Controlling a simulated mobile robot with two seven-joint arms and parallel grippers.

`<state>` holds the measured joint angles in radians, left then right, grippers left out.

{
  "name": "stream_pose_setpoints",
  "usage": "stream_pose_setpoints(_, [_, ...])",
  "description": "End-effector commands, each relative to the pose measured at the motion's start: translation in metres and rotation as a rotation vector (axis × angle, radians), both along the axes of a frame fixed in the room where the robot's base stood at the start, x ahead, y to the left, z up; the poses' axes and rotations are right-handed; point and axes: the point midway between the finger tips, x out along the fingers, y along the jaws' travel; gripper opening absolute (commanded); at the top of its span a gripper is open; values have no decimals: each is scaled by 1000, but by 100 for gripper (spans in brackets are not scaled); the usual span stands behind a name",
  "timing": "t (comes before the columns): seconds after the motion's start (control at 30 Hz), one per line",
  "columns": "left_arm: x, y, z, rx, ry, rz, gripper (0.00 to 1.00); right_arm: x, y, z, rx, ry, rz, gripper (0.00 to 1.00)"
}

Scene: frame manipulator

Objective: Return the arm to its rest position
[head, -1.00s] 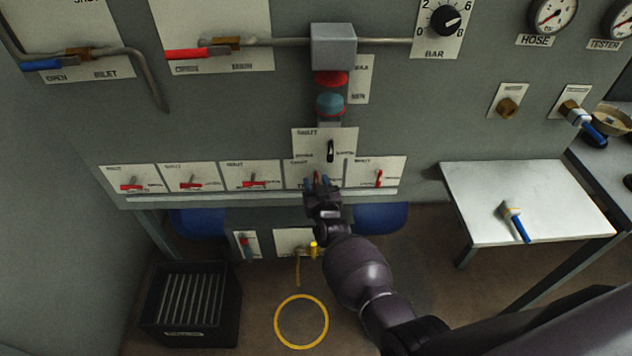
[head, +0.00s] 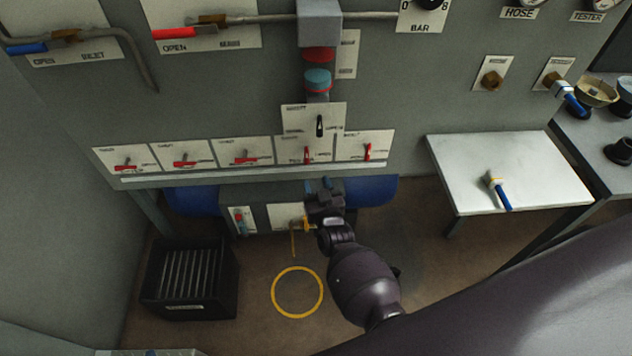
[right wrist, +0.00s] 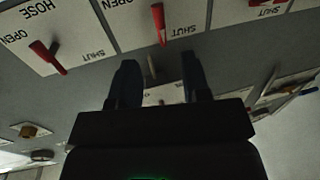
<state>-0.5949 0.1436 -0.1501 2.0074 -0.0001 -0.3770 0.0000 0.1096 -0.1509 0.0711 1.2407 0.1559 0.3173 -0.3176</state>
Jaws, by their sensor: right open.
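My right gripper (head: 326,186) is in front of the panel, below the row of red-handled valves in the head view. In the right wrist view its two fingers (right wrist: 157,82) stand apart with nothing between them. A red valve lever (head: 307,154) on the lower row is above the gripper, and it also shows beyond the fingers in the right wrist view (right wrist: 158,22). Another red lever (head: 367,152) is at the right end of the row. The gripper is apart from both levers. My left gripper is not in view.
A white side table (head: 540,165) with a blue-handled fitting (head: 499,190) stands at the right. A black crate (head: 188,307) and a yellow ring (head: 297,268) are on the floor. A ledge (head: 250,168) runs under the valve row. Open floor lies around the ring.

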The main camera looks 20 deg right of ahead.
Motion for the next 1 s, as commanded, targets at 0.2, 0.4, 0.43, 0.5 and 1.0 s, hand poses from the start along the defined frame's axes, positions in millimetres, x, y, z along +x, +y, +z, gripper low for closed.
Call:
stream_pose_setpoints(0.2, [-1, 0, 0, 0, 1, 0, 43, 0, 0, 0, 0, 0, 0, 43])
stream_pose_setpoints(0.4, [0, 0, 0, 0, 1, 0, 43, 0, 0, 0, 4, 1, 0, 43])
stream_pose_setpoints(0.43, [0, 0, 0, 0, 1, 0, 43, 0, 0, 0, 9, 1, 0, 43])
stream_pose_setpoints(0.5, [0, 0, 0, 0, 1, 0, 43, 0, 1, -4, 28, 22, 8, 43])
stream_pose_setpoints(1.0, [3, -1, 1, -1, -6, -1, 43, -34, -23, 40, 80, 210, 94, 43])
